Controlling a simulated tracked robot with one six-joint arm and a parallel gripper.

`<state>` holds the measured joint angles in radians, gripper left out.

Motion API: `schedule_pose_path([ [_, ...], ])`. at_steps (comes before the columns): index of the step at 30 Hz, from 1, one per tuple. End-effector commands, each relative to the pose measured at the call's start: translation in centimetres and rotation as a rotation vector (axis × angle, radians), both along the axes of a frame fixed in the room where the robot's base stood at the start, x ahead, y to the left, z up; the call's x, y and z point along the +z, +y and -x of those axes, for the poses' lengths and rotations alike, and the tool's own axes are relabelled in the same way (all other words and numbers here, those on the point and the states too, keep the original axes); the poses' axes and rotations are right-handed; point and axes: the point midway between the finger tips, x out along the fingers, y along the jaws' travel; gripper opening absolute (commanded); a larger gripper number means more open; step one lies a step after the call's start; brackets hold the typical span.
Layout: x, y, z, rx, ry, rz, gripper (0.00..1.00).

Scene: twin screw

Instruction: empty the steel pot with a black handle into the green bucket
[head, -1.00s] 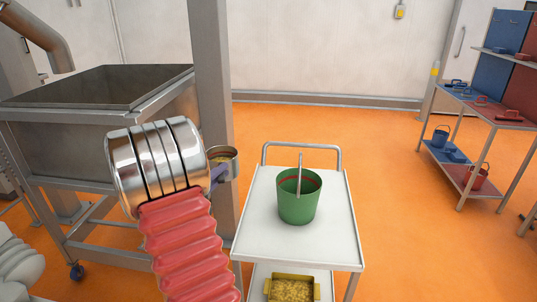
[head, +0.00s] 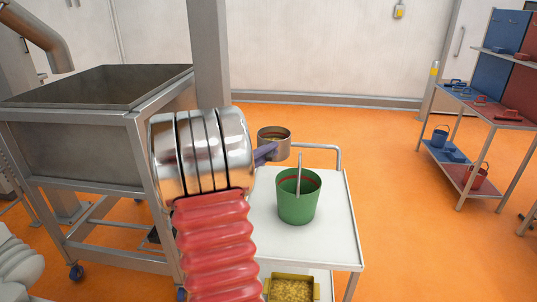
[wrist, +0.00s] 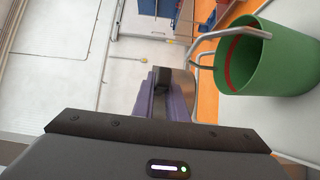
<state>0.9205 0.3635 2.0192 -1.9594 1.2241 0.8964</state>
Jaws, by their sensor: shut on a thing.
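The steel pot (head: 273,143) is held upright in the air at the back left of the green bucket (head: 297,205), apart from it and higher than its rim. Some yellowish content shows inside the pot. My gripper (head: 262,154) is shut on the pot's handle, which the fingers mostly hide. In the wrist view my purple fingers (wrist: 163,105) close on the black handle, with the steel pot (wrist: 180,92) just beyond. The green bucket (wrist: 270,65) is at the right there. The bucket stands on a white trolley top, its grey handle raised.
The white trolley (head: 335,240) has a push rail at its back. A yellow tray (head: 292,289) sits on its lower shelf. A large steel hopper (head: 70,140) and a post stand at the left. A tool rack (head: 490,120) is at the right.

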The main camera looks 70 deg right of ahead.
Motion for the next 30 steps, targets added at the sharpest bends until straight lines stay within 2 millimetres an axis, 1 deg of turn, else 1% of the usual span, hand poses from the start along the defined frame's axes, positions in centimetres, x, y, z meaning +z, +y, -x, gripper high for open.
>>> schedule_pose_path([
  [8, 1.3, -0.1, -0.2, 0.000, -0.150, 0.050, 0.00],
  [12, 2.2, -0.1, -0.4, 0.001, -0.271, 0.089, 0.00],
  [19, 3.1, -0.1, -0.6, 0.001, -0.477, 0.153, 0.00],
  [24, 3.0, -0.1, -0.6, 0.001, -0.473, 0.151, 0.00],
  [30, 3.2, -0.1, -0.6, 0.002, -0.522, 0.166, 0.00],
])
